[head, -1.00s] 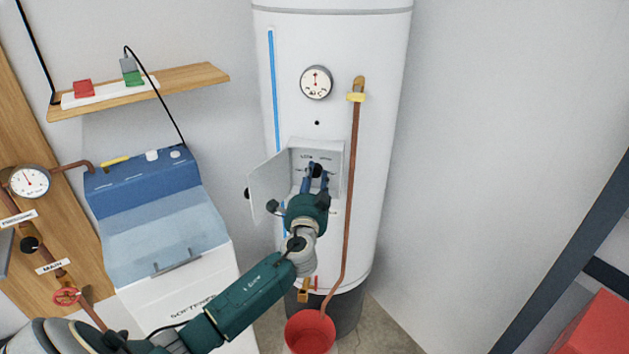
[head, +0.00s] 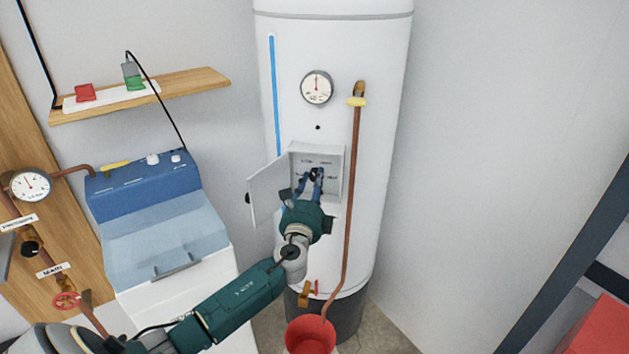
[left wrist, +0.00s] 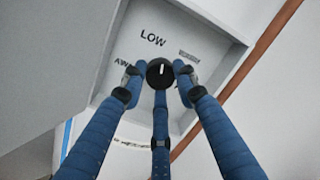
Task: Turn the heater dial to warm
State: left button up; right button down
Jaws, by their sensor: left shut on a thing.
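The heater (head: 350,245) is a tall white cylinder with a recessed control box (head: 336,160) whose door (head: 268,192) stands open to the left. The dial (left wrist: 157,80) is a small round black knob with a short white mark pointing roughly up in the left wrist view. Labels lie around it: LOW above, a partly hidden word starting AWA to the left, and a blurred word to the upper right. My left gripper (head: 316,177) is inside the box, its blue fingers (left wrist: 158,85) closed around the dial. My right gripper is out of view.
A copper pipe (head: 351,215) runs down just right of the box. A round gauge (head: 317,87) sits above. A red bucket (head: 311,335) stands below a drain tap (head: 306,292). A blue-topped softener (head: 145,185) and a shelf (head: 190,83) are at left.

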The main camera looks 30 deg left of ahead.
pick_arm(q)
jog(key=m+p, duration=0.2)
jog(key=m, duration=0.4)
jog(key=shift+a+r+h, duration=0.1)
jog(key=shift+r+h, duration=0.05)
jog(key=shift+h, duration=0.15)
jog(key=m+p, duration=0.2)
jog(key=m, duration=0.3)
jog(key=shift+h+p, duration=0.35)
jog(key=shift+h, duration=0.05)
jog(key=shift+m, duration=0.4)
jog(key=o, duration=1.1)
jog(key=shift+o, duration=0.2)
jog(key=v, duration=1.2)
jog(key=shift+f, duration=0.25)
